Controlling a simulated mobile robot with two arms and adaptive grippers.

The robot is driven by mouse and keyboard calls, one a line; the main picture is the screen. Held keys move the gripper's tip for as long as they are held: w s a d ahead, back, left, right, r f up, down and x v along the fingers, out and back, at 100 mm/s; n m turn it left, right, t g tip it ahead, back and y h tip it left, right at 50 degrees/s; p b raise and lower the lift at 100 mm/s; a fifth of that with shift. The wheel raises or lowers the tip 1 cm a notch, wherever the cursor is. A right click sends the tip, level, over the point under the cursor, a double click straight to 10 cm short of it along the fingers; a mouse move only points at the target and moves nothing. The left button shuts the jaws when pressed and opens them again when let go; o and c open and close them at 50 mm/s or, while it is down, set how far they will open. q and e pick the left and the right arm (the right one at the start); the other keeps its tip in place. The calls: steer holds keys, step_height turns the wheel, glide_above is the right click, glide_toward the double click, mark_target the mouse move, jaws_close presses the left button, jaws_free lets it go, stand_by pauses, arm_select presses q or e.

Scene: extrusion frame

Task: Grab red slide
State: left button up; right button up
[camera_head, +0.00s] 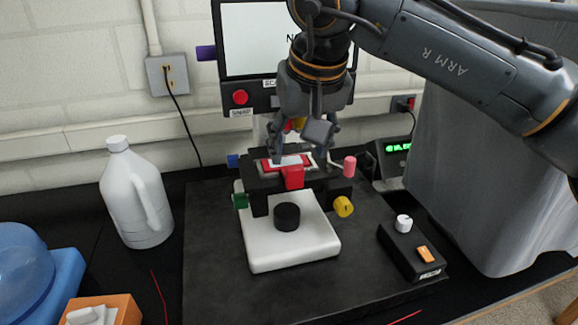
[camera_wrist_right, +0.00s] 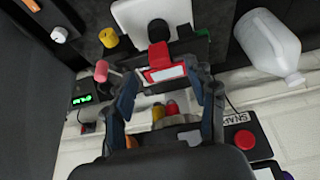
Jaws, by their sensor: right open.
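The red slide (camera_head: 293,177) lies on the black stage (camera_head: 259,184) of the microscope. It has a red border around a pale middle and a red block at its front. It also shows in the right wrist view (camera_wrist_right: 159,55), between my fingers. My right gripper (camera_head: 300,154) is open, pointing down just above the stage at the slide's back part. In the right wrist view my gripper (camera_wrist_right: 168,76) has one finger on each side of the slide. I cannot tell whether either finger touches it. My left gripper is not in view.
The microscope has a white base (camera_head: 295,255), a yellow knob (camera_head: 343,207) and a pink knob (camera_head: 350,165) near the stage. A screen (camera_head: 245,45) stands behind. A white jug (camera_head: 135,195) is at left, a black control box (camera_head: 412,250) at right.

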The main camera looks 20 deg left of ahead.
mark_target(297, 174)
steer(key=p+x, duration=0.1)
steer(key=x, duration=0.2)
steer(key=p+x, duration=0.1)
steer(key=x, duration=0.2)
steer(key=shift+w+d+f, duration=0.1)
steer(key=shift+w+f, duration=0.25)
steer(key=shift+f, duration=0.2)
jaws_close()
